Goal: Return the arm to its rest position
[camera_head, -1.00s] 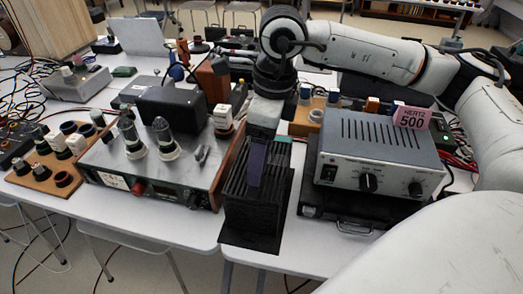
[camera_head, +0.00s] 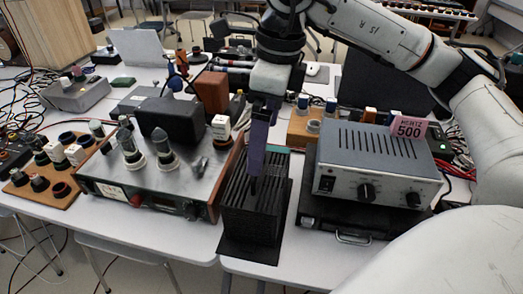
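My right arm comes in from the right and reaches over the table. Its gripper (camera_head: 256,165) points down above the black slotted rack (camera_head: 250,222), with dark purple fingers at or just over the rack's top. I cannot tell from this angle whether the fingers are apart or closed, or whether they touch the rack. A thin teal-edged item (camera_head: 277,149) shows at the rack's back edge. My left gripper is not in view.
A grey instrument (camera_head: 377,162) with a pink "HERTZ 500" card (camera_head: 409,127) stands right of the rack on a black case (camera_head: 345,222). A device with knobs and tubes (camera_head: 150,170) stands close on the left. The white table (camera_head: 150,232) is crowded; its front edge is bare.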

